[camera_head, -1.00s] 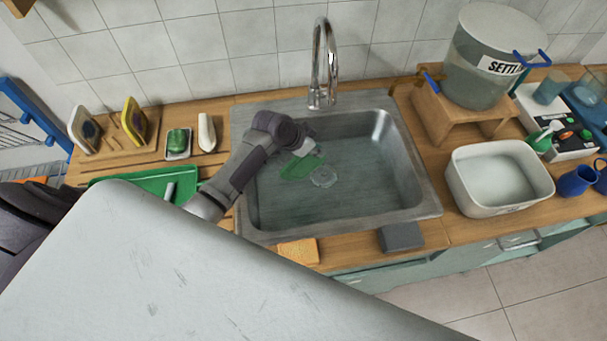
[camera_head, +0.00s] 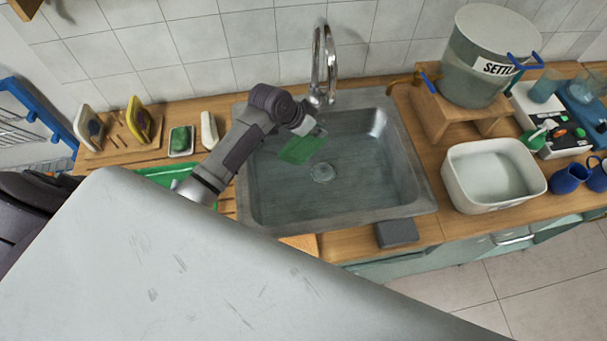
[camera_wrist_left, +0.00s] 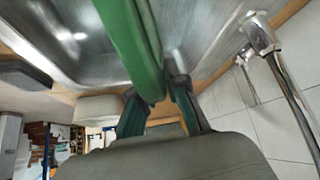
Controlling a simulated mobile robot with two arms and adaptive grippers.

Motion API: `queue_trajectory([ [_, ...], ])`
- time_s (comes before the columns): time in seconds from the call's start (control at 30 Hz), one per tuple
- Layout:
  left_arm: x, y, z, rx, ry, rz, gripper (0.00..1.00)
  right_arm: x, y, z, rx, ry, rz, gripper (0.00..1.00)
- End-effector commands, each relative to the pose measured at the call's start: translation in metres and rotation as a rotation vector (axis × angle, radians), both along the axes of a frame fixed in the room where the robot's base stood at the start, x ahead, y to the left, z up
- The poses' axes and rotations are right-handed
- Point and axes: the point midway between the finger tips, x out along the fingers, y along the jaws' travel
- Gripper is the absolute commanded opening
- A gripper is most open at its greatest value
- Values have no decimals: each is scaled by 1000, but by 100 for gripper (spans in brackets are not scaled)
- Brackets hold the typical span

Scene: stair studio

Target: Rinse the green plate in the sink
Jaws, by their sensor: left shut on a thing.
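The green plate (camera_head: 302,147) is over the left back part of the metal sink (camera_head: 340,196), tilted. My left gripper (camera_head: 313,131) is shut on its edge. In the left wrist view the plate (camera_wrist_left: 132,40) runs up from between the two fingers of the gripper (camera_wrist_left: 160,100). The chrome faucet (camera_head: 330,62) stands behind the sink, close to the gripper and plate; it also shows in the left wrist view (camera_wrist_left: 284,80). I see no water stream from it. The drain (camera_head: 322,172) shows in the sink floor. My right gripper is not in view.
A white basin (camera_head: 492,200) and a lidded bucket on a wooden stand (camera_head: 440,112) are right of the sink. A sponge rack (camera_head: 122,140), a soap dish (camera_head: 181,142) and a green tray (camera_head: 160,175) are to the left. A grey block (camera_head: 397,234) lies at the front edge.

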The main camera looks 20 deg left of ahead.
Motion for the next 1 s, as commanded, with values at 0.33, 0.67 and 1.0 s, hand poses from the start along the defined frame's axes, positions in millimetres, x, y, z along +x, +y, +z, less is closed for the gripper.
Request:
queue_trajectory([
  [0.33, 0, 0, 29, 0, -3, -1, 0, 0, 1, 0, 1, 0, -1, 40],
  [0.67, 0, 0, 44, 0, -1, -2, 0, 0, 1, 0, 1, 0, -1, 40],
  [1.0, 0, 0, 44, 0, -1, -1, 0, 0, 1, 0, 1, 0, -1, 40],
])
